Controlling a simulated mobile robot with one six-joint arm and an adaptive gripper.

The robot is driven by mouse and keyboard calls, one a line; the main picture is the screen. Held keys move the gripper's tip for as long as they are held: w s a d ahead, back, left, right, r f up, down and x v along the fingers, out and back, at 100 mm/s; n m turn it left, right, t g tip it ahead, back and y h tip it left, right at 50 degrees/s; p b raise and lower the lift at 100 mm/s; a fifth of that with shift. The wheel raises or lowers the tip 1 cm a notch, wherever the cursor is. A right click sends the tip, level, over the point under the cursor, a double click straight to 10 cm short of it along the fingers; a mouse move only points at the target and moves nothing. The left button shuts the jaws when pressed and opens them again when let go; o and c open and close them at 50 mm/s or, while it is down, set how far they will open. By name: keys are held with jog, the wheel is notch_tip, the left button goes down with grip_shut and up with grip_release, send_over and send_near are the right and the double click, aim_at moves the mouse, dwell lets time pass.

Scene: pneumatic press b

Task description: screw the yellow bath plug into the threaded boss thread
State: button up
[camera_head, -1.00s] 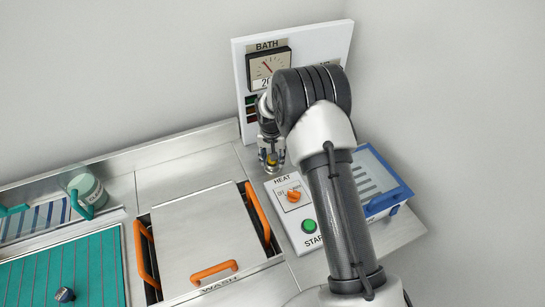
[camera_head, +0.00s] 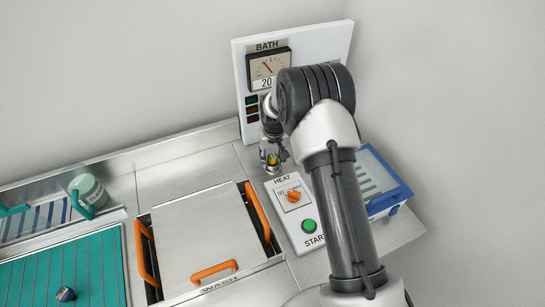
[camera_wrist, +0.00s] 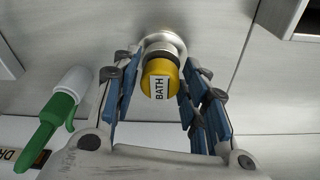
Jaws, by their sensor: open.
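The yellow bath plug (camera_wrist: 159,82) with a white BATH label sits at the round metal threaded boss (camera_wrist: 162,41) in the wrist view. Its lower end meets the boss; I cannot tell how deep it is in the thread. My gripper (camera_wrist: 155,88) is open, its blue-padded fingers standing on both sides of the plug with small gaps. In the head view the plug is a small yellow patch (camera_head: 272,159) between the fingers of my gripper (camera_head: 271,166), and the boss is largely hidden there.
A green-handled tool with a white end (camera_wrist: 58,116) is left of my gripper. The panel with the orange HEAT knob (camera_head: 293,196) and green START button (camera_head: 309,226) is close by. A lid with orange handles (camera_head: 205,240) lies left; a blue-edged tray (camera_head: 385,200) is right.

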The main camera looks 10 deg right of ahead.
jog(key=shift+n, duration=0.3)
jog(key=shift+n, duration=0.8)
jog(key=shift+n+y+b, duration=0.3)
jog(key=shift+n, duration=0.6)
jog(key=shift+n+b, duration=0.3)
jog(key=shift+n, duration=0.5)
